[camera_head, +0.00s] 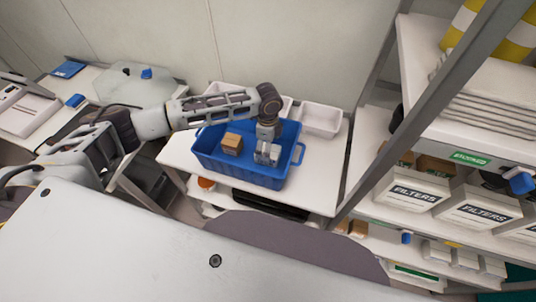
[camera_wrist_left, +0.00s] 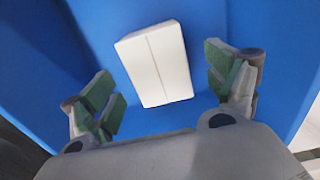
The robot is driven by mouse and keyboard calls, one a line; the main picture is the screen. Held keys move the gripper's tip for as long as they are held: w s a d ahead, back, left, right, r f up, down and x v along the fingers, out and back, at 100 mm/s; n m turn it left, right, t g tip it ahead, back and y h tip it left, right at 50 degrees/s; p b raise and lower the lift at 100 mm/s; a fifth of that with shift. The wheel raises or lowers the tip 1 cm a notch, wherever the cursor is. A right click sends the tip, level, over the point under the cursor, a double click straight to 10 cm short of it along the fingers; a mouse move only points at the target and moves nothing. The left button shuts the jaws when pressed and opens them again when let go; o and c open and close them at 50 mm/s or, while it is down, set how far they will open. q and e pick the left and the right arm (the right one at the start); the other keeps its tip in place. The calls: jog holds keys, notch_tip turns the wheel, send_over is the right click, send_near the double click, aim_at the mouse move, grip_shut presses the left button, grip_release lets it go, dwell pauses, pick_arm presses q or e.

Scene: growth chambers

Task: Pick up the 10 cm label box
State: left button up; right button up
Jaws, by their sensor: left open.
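A white box with a seam down its middle (camera_wrist_left: 156,62), likely the label box, lies on the blue floor of the tote in the left wrist view. My left gripper (camera_wrist_left: 166,84) is open, with one green-padded finger on each side of the box and gaps between. In the head view my left gripper (camera_head: 267,153) points down into the blue tote (camera_head: 215,165); the white box cannot be told apart from the gripper there. My right gripper is not in view.
A brown box (camera_head: 232,144) sits in the tote, left of my gripper. The tote stands on a white table (camera_head: 325,180) with white bins (camera_head: 320,119) behind it. A shelf rack with filter boxes (camera_head: 412,192) and a slanted grey post (camera_head: 430,110) stand at the right.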

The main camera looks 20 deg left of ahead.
pick_arm(q)
jog(key=shift+f, duration=0.55)
jog(key=shift+s+f+p, duration=0.1)
jog(key=shift+f+p, duration=0.2)
jog(key=shift+f, duration=1.7)
jog(key=c, duration=1.2)
jog(key=shift+r, duration=0.15)
